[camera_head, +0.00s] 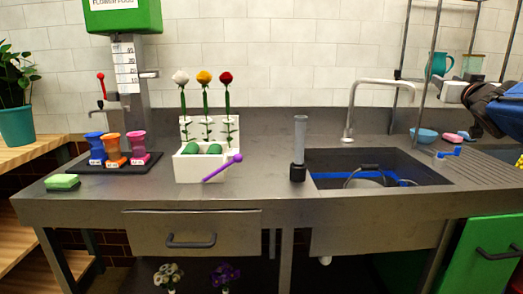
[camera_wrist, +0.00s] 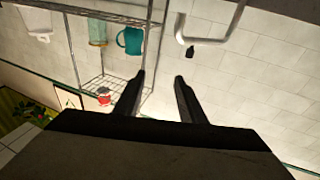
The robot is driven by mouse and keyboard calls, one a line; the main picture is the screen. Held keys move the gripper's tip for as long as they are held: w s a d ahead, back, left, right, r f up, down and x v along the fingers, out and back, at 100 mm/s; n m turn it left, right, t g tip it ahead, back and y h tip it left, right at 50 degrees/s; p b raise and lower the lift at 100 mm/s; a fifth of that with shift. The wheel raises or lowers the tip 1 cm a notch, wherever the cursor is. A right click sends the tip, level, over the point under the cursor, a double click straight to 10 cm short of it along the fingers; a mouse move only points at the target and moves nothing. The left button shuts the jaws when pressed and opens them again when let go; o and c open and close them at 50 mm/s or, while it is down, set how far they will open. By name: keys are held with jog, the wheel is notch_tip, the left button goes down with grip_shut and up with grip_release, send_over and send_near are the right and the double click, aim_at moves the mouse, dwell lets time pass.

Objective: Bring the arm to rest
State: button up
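My gripper (camera_wrist: 161,78) shows in the wrist view with its two black fingers apart. It is open, and nothing is between the fingertips. Behind the fingers are a tiled wall and a wire shelf. In the head view, part of my arm (camera_head: 497,108), blue and black, is at the right edge, above the right end of the counter. The fingers cannot be made out clearly there.
A sink (camera_head: 345,160) with a tall faucet (camera_head: 350,105) is right. A wire shelf (camera_wrist: 105,18) stands behind.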

jog(key=s+a+f+n+g+y, duration=0.1)
jog(key=s+a+f+g, duration=0.3)
jog(key=s+a+f, duration=0.4)
jog(key=s+a+f+g+y, duration=0.2)
jog(key=s+a+f+g, duration=0.3)
jog(key=s+f, duration=0.9)
jog(key=s+a+f+n+g+y, duration=0.1)
jog(key=s+a+f+g, duration=0.4)
jog(key=s+a+f, duration=0.6)
notch_tip(320, 180, down, 9)
jog(key=shift+s+f+n+y, duration=0.1)
jog(key=shift+s+n+y, duration=0.2)
jog(key=shift+y, duration=0.1)
jog(key=shift+d, duration=0.1)
